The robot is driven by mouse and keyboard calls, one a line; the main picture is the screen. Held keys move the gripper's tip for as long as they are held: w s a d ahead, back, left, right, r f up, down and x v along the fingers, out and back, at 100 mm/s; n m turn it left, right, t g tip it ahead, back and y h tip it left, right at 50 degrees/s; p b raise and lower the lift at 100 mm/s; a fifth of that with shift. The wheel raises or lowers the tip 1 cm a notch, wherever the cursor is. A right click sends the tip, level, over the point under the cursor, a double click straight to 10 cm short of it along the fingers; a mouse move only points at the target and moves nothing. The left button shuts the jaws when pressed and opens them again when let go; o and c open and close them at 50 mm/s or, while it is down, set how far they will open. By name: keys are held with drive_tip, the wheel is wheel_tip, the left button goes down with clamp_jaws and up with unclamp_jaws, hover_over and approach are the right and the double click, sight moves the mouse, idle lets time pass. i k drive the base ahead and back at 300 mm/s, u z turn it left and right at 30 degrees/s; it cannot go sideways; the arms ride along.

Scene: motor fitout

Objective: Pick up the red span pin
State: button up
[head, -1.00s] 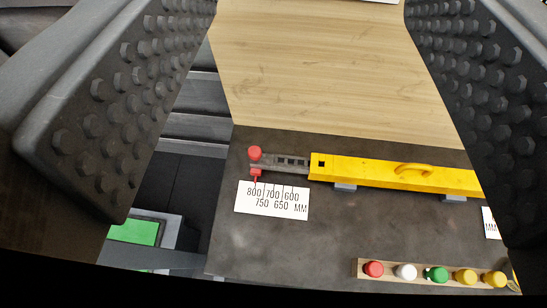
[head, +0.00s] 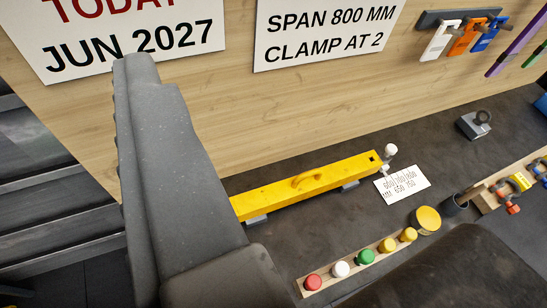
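The red span pin from the earlier view is not visible now; the left end of the yellow bar (head: 275,196) lies behind my gripper's left finger. A white-headed pin (head: 390,150) stands at the bar's right end, above a white scale card (head: 402,184). My gripper (head: 302,150) has its fingers wide apart with nothing held between them. The left finger rises large at left; a dark part at lower right appears to be the other finger. A red cap (head: 313,282) sits at the near left end of a wooden strip (head: 348,276).
Several coloured caps stand on the strip. A yellow disc (head: 428,219), a dark cup (head: 453,206), a knobbed grey block (head: 473,125) and a coloured-piece rack (head: 484,199) lie rightward. A wall sign (head: 325,32) reads "SPAN 800 MM CLAMP AT 2". Tags (head: 440,40) hang upper right.

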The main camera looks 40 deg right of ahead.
sight(313, 282)
drive_tip(key=z, duration=0.4)
drive_tip(key=k, duration=1.7)
drive_tip(key=i, duration=1.2)
drive_tip(key=z, duration=0.3)
